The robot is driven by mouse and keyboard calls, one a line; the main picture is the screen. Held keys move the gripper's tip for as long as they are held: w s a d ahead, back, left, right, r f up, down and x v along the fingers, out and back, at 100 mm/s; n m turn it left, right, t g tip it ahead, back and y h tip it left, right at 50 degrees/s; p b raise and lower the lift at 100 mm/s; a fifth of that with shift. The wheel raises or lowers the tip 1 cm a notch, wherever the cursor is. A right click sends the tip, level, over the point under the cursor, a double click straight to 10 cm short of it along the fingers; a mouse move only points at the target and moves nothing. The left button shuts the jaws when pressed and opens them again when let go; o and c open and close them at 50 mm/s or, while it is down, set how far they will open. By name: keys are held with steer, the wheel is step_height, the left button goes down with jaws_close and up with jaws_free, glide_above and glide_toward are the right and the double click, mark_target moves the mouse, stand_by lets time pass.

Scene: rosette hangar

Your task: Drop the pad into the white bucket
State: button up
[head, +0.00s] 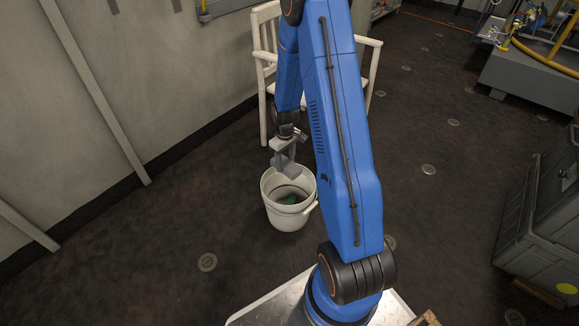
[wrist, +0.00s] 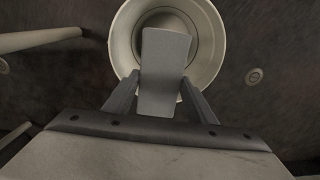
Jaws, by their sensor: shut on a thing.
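The white bucket (head: 291,216) stands upright on the dark floor in the head view. Its open mouth faces up, and it shows below my gripper in the wrist view (wrist: 206,55). My gripper (head: 284,160) is shut on the grey pad (wrist: 165,72), a flat, roughly rectangular piece held between the two fingers. The pad also shows in the head view (head: 289,172), hanging over the back part of the bucket's mouth. In the wrist view the pad overlaps the bucket's opening and covers part of its rim. Something green (head: 289,199) shows inside the bucket.
A white chair (head: 368,70) stands behind the bucket, close to the pale wall (head: 105,90). Grey cases (head: 540,215) stand at the right. The floor (head: 150,250) left of the bucket is clear.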

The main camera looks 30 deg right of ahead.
steer(key=shift+s+d+f+n, duration=0.15)
steer(key=shift+s+d+f, duration=0.15)
steer(key=shift+s, duration=0.25)
steer(key=shift+s+d+f+n, duration=0.15)
steer(key=shift+s+f, duration=0.1)
steer(key=shift+s, duration=0.25)
steer(key=shift+s+d+f, duration=0.1)
steer(key=shift+s+f, duration=0.05)
steer(key=shift+f, duration=2.9)
steer(key=o, duration=1.1)
step_height(320, 180, up, 18)
steer(key=f, duration=0.1)
glide_above(291, 166)
steer(key=shift+w+r, duration=0.2)
steer(key=shift+r, duration=0.05)
